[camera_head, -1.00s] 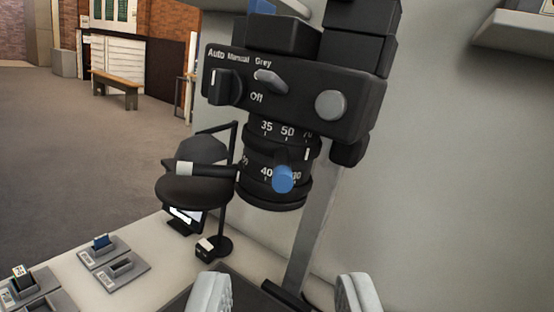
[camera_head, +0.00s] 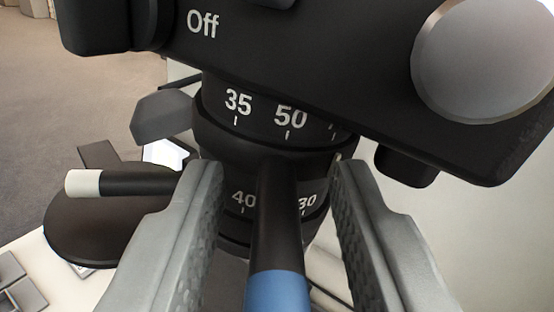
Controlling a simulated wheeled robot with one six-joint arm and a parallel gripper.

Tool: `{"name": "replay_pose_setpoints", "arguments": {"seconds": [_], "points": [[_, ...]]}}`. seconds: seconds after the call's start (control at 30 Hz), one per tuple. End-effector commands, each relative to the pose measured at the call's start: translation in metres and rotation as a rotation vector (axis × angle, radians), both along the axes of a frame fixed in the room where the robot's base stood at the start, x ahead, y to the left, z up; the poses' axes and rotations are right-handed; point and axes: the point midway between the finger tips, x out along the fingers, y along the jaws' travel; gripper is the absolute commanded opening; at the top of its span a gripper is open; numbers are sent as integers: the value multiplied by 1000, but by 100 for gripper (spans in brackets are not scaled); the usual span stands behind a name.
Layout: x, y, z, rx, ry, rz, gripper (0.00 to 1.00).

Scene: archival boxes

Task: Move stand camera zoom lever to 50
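The stand camera (camera_head: 300,50) fills the top of the view, with its ringed lens (camera_head: 225,125) below. The upper scale (camera_head: 288,118) shows 35 and 50, with a partly hidden number to the right. A lower scale (camera_head: 243,198) shows 40 and 30. A black lever with a blue tip (camera_head: 278,290) points toward me from the lens, below and slightly left of 50. A white-tipped lever (camera_head: 85,182) points left. Neither lever is labelled zoom. My gripper (camera_head: 282,175) is open, its fingers on either side of the blue-tipped lever with gaps visible on both sides.
The camera housing with a large grey knob (camera_head: 480,55) hangs close above my fingers. A dark round object (camera_head: 85,235) stands left, behind the white-tipped lever. A pale table with grey holders (camera_head: 18,285) is at lower left.

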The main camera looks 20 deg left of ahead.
Motion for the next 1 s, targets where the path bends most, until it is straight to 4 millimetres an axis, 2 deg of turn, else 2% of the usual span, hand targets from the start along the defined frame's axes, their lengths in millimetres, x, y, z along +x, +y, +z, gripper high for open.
{"name": "replay_pose_setpoints", "arguments": {"seconds": [0.3,0.47,0.77,1.0], "points": [[2,1,0,0,0,0,32],[1,1,0,0,0,0,1],[1,2,0,1,0,-6,0],[-2,7,1,1,-1,-73,0]]}}
